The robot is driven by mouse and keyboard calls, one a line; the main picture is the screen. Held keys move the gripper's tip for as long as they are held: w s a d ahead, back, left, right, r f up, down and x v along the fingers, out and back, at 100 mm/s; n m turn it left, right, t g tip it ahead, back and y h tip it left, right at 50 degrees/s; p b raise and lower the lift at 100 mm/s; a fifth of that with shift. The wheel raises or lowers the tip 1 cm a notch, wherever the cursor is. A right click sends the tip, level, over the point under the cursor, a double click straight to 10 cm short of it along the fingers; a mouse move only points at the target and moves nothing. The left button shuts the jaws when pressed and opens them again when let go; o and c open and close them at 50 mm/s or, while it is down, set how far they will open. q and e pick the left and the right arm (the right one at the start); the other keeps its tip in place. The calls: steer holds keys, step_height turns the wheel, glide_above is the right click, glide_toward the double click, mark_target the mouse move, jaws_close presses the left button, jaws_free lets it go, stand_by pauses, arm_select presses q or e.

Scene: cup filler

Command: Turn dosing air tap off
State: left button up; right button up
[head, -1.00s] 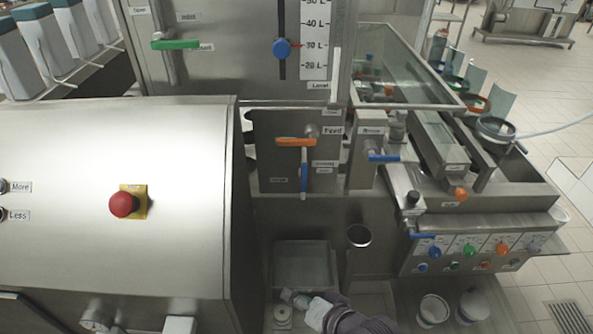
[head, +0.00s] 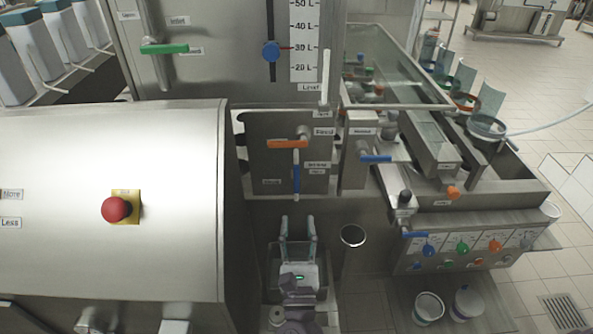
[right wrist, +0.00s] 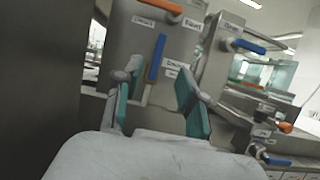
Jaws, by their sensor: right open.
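A blue lever (head: 296,172) hangs vertically on the metal panel, beside a small label that seems to read dosing air; it also shows in the right wrist view (right wrist: 157,58). My right gripper (head: 298,226) is open and empty, fingers pointing up, below and apart from the blue lever. In the right wrist view its two teal-padded fingers (right wrist: 158,82) are spread, with the lever above and between them. My left gripper is not in view.
Another blue lever (head: 376,159) is to the right. A red button (head: 116,209) is on the big metal housing at left. A metal cup (head: 353,236) stands right of my gripper.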

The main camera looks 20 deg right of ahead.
mark_target(297, 175)
steer(key=p+x, duration=0.4)
steer(key=x, duration=0.7)
steer(key=shift+w+d+r+p, duration=0.1)
steer(key=shift+w+r+p, duration=0.1)
steer(key=shift+p, duration=0.1)
steer(key=shift+w+d+r, duration=0.1)
steer(key=shift+w+d, duration=0.1)
steer(key=shift+w, duration=0.5)
steer(key=shift+c, duration=0.2)
jaws_close()
